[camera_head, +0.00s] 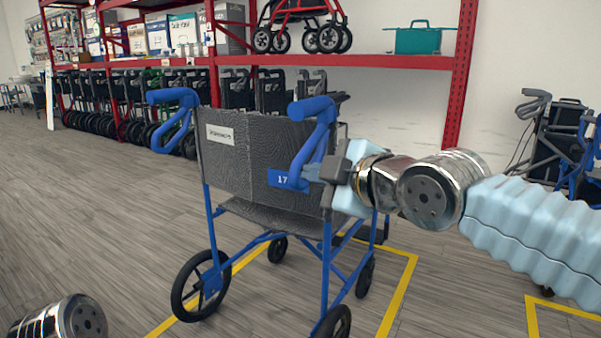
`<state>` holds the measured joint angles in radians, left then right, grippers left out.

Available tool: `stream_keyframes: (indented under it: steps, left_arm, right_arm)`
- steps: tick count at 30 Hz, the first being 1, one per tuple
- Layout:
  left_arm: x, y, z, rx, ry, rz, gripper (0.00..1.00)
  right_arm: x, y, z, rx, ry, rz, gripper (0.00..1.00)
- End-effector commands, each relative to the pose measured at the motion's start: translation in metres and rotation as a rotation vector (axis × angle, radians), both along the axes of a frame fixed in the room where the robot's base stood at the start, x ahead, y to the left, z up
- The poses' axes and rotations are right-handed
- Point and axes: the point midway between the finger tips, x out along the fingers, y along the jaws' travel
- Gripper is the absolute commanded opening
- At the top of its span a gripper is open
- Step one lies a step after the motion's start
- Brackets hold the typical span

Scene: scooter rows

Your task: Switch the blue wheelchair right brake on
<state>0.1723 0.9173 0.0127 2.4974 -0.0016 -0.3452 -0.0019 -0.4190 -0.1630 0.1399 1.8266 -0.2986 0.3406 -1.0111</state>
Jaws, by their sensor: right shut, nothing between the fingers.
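The blue wheelchair (240,213) stands in the middle, seen from behind, with a dark grey backrest and seat and a blue frame. Its right push handle (313,107) has a blue looped brake lever (304,152) below it. A matching left brake lever (173,137) hangs under the left handle. My right gripper (311,171) comes in from the right and is shut, with its fingertips close beside the right lever and a blue tag marked 17 (287,179). Whether it touches them I cannot tell. My left gripper is outside the view; only part of my left arm shows bottom left.
Yellow floor lines (401,295) run around the wheelchair. Behind it are red shelves (400,61) with boxes and a teal case (420,38), and a row of folded chairs (95,103). Other walkers (560,140) stand at the right. The floor at the left is clear.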

Motion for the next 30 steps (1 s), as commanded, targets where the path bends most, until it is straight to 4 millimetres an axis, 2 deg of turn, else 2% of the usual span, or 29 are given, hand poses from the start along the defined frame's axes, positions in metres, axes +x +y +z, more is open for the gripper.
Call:
stream_keyframes:
  steps: [3, 9, 20, 22, 23, 26, 29, 30]
  left_arm:
    - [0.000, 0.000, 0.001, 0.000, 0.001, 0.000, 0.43]
    - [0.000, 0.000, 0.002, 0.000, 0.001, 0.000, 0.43]
    - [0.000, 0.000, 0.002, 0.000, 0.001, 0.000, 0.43]
    - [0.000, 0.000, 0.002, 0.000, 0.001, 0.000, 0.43]
    - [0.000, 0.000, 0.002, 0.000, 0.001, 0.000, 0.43]
    - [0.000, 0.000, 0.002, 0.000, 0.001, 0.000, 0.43]
    - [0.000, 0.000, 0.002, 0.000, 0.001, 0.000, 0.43]
    - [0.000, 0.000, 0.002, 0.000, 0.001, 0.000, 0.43]
  right_arm:
    - [-0.017, -0.011, 0.006, 0.002, -0.001, -0.001, 0.00]
    - [-0.031, -0.020, 0.010, -0.001, 0.000, 0.001, 0.00]
    - [-0.033, -0.021, 0.010, 0.000, 0.002, -0.001, 0.00]
    - [-0.029, -0.019, 0.004, 0.002, 0.017, -0.003, 0.00]
    - [-0.025, -0.018, -0.003, 0.006, 0.033, -0.006, 0.00]
    - [-0.003, -0.011, -0.042, 0.037, 0.126, -0.029, 0.00]
    - [0.027, -0.005, -0.111, 0.094, 0.285, -0.079, 0.00]
    - [0.038, -0.003, -0.145, 0.125, 0.361, -0.108, 0.00]
